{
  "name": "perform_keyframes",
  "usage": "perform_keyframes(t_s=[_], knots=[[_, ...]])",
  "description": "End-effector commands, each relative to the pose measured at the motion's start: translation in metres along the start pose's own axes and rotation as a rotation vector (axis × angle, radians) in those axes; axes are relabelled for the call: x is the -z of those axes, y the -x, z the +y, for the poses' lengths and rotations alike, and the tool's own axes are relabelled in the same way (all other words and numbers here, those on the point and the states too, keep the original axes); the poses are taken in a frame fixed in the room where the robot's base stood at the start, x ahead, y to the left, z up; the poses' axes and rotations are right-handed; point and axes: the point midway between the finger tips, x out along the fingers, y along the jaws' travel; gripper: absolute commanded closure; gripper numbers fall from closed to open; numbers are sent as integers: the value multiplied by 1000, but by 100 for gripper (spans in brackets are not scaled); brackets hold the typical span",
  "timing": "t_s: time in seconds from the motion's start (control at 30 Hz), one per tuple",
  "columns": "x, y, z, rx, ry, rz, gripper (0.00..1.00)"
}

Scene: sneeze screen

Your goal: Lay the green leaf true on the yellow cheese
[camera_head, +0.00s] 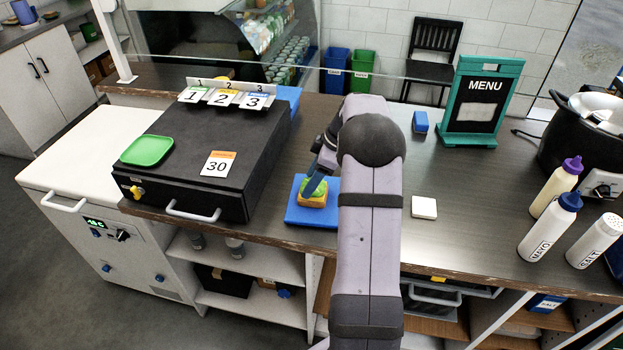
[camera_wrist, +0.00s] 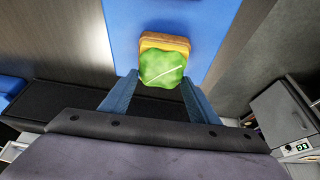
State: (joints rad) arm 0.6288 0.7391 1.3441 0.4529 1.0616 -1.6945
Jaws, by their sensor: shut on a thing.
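The green leaf (camera_wrist: 161,66), wavy with a pale vein, is between the two blue fingers of my gripper (camera_wrist: 157,82) in the wrist view. My gripper (camera_head: 314,184) is shut on it. The leaf (camera_head: 317,188) is over a small yellow-orange stack on the blue board (camera_head: 309,215). The yellow cheese (camera_head: 312,199) shows as a band under the leaf in the head view. The far edge of the stack (camera_wrist: 165,41) sticks out beyond the leaf in the wrist view. Whether leaf and cheese touch cannot be told. My arm hides part of the board.
A black box (camera_head: 185,185) with a green tray (camera_head: 147,151) and a 30 card stands left. A white block (camera_head: 424,207) lies right of my arm. Bottles (camera_head: 549,226) and a menu stand (camera_head: 482,103) are farther right. A clear screen (camera_head: 440,80) runs along the back.

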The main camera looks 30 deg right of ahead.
Motion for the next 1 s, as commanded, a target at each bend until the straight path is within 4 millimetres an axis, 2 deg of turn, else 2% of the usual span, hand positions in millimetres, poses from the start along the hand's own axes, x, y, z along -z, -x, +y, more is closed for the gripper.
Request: perform_keyframes(t_s=[0.07,0.1,0.17,0.57,0.67,1.0], knots=[[0,0,0,0,0,0,66],[0,0,0,0,0,0,35],[0,0,0,0,0,0,23],[0,4,0,-1,0,0,23],[-1,12,1,-3,1,0,23],[-1,58,1,-3,1,0,23]])
